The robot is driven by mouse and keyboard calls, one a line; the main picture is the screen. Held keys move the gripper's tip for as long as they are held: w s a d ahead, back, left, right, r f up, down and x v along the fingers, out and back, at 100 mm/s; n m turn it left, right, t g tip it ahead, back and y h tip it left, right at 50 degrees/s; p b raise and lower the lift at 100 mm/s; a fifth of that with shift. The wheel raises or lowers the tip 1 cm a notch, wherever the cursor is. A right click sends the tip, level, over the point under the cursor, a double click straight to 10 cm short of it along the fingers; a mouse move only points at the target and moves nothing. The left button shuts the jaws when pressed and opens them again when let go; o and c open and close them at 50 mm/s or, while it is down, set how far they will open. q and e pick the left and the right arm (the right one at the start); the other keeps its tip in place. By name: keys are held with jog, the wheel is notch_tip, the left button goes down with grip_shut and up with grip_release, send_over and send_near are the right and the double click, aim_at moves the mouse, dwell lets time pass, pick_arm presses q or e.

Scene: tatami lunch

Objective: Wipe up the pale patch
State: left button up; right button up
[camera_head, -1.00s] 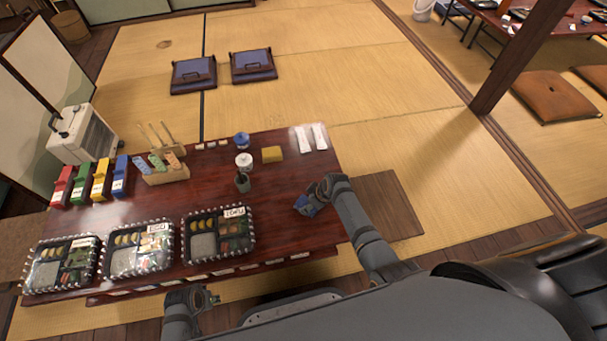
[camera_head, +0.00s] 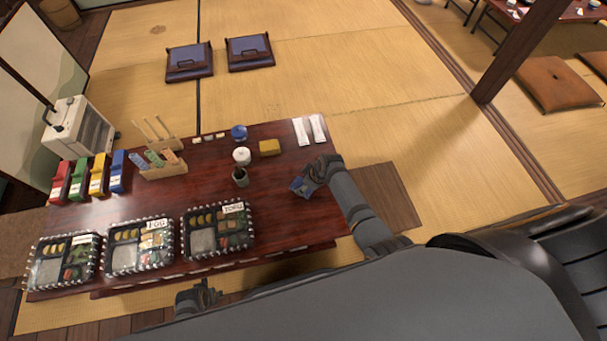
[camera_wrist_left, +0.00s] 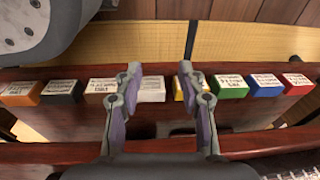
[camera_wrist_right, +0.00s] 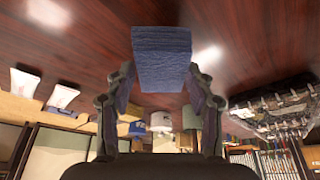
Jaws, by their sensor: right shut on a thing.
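My right gripper (camera_head: 312,179) is shut on a blue sponge-like block (camera_head: 299,187), low over the right part of the dark red table (camera_head: 290,225). In the right wrist view the blue block (camera_wrist_right: 161,58) sits between the fingertips; I cannot tell whether it touches the table. That view shows two whitish spots on the tabletop, one at top left (camera_wrist_right: 48,12) and one right of the block (camera_wrist_right: 208,56); I cannot tell the pale patch from glare. My left gripper (camera_wrist_left: 158,72) is open and empty near the table's front edge; it also shows in the head view (camera_head: 200,295).
The tabletop around my right gripper is clear.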

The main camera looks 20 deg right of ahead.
jog(key=shift+r+p, duration=0.55)
jog(key=shift+r, duration=0.15)
jog(key=shift+r+p, duration=1.2)
jog(key=shift+p, duration=0.05)
jog(key=shift+r+p, duration=0.9)
jog(key=shift+r, duration=0.2)
pick_arm(q)
jog(key=s+f, duration=0.2)
jog(key=s, duration=1)
jog(key=shift+f, duration=0.4)
